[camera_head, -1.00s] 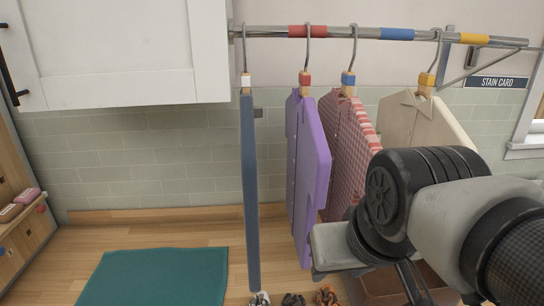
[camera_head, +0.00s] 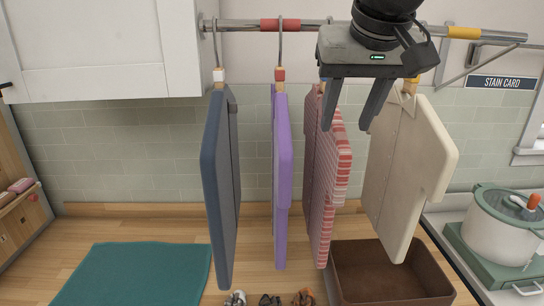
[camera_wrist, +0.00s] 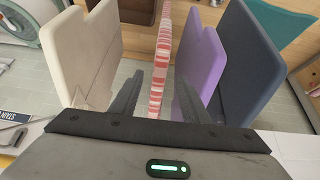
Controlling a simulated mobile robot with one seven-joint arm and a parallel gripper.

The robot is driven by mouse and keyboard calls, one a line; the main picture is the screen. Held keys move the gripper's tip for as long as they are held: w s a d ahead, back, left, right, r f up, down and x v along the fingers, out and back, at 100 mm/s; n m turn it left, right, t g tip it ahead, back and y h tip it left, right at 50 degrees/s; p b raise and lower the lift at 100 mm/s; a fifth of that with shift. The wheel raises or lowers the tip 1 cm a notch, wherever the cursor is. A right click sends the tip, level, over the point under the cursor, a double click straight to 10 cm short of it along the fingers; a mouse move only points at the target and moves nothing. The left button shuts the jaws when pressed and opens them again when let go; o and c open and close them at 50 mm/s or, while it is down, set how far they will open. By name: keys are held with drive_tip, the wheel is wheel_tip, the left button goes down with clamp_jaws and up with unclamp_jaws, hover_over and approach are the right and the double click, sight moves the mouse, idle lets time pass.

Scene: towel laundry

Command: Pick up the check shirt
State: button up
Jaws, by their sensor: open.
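The check shirt (camera_head: 328,180), red, pink and white, hangs edge-on from the rail between the purple shirt (camera_head: 282,170) and the cream shirt (camera_head: 408,170). In the wrist view the check shirt (camera_wrist: 161,60) runs as a narrow strip between my fingers. My gripper (camera_head: 350,128) is open and empty, pointing down by the shirt's upper part, with its left finger overlapping the shirt in the head view. I cannot tell whether a finger touches the cloth.
A navy shirt (camera_head: 218,180) hangs at the left of the rail (camera_head: 245,25). A brown bin (camera_head: 390,275) stands below the check and cream shirts. A teal mat (camera_head: 135,273) lies at the left, and a white pot (camera_head: 505,225) stands at the right.

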drive_tip(key=w+r, duration=0.8)
drive_tip(key=r, duration=0.1)
drive_tip(key=b, duration=0.2)
hover_over(320, 144)
drive_tip(key=w+d, duration=0.2)
wheel_tip(320, 144, down, 10)
drive_tip(key=shift+a+x, duration=0.2)
drive_tip(key=shift+x, duration=1.15)
drive_tip(key=shift+a+x, duration=0.2)
drive_tip(key=shift+x, duration=1.1)
drive_tip(key=shift+s, duration=0.15)
clamp_jaws()
